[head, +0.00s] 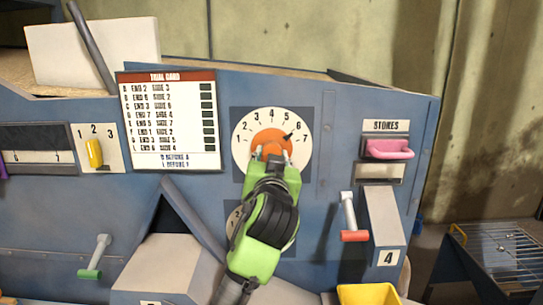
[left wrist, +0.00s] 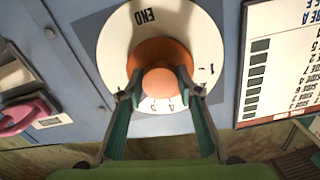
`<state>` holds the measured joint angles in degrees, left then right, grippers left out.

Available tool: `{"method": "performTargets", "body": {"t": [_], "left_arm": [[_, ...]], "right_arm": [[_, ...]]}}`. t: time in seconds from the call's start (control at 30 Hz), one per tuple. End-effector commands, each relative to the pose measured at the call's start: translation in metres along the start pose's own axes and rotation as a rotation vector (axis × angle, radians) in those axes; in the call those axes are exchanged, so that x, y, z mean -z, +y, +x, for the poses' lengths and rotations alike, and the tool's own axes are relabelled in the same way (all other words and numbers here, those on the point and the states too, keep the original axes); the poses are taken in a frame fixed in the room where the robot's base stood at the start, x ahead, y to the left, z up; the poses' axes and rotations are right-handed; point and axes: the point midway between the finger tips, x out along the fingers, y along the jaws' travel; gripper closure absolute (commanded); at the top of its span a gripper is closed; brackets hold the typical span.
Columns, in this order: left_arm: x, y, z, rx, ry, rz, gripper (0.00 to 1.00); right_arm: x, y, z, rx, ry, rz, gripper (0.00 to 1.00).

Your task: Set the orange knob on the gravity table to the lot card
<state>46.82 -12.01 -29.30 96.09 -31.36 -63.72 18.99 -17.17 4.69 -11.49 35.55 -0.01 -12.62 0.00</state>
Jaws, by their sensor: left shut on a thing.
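The orange knob (head: 268,135) sits on a white round dial (head: 243,148) numbered along its upper edge. A small dark pointer beside it points close to 6. My left gripper (head: 272,158) is shut on the knob from below and hides its lower part. In the left wrist view, the knob (left wrist: 158,55) is between the two fingers of my left gripper (left wrist: 158,88), and the dial, lettered "END", is upside down. The lot card (head: 168,120), headed "TRIAL CARD", has several lettered rows of END and SIDE numbers. My right gripper is not in view.
A second dial (head: 235,217) below is mostly hidden by my left arm. A yellow bin (head: 368,294) is at the lower right.

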Motion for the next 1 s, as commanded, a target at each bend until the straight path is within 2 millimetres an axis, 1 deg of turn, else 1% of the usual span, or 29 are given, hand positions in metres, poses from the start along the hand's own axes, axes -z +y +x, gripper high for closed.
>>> {"method": "performTargets", "body": {"t": [0.03, 0.3, 0.33, 0.4, 0.77, 0.87, 1.0], "left_arm": [[0.003, -0.001, 0.0, 0.002, 0.007, 0.002, 0.89], [0.003, -0.001, 0.0, 0.002, 0.007, 0.001, 0.89], [0.003, -0.001, 0.0, 0.002, 0.008, 0.001, 0.65], [0.003, -0.001, 0.0, 0.002, 0.007, 0.001, 0.51], [0.001, 0.0, -0.002, 0.0, 0.003, 0.0, 0.51], [0.001, 0.0, -0.01, 0.0, 0.003, -0.001, 0.51], [0.001, 0.0, -0.03, -0.001, 0.003, -0.003, 0.51]], "right_arm": [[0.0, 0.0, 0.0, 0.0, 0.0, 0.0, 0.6], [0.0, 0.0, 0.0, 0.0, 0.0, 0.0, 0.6], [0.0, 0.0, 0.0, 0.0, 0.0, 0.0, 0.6], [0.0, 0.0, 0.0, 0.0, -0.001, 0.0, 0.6], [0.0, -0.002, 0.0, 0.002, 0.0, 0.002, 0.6], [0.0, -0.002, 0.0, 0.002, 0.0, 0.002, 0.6], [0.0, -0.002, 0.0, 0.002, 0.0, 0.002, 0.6]]}}
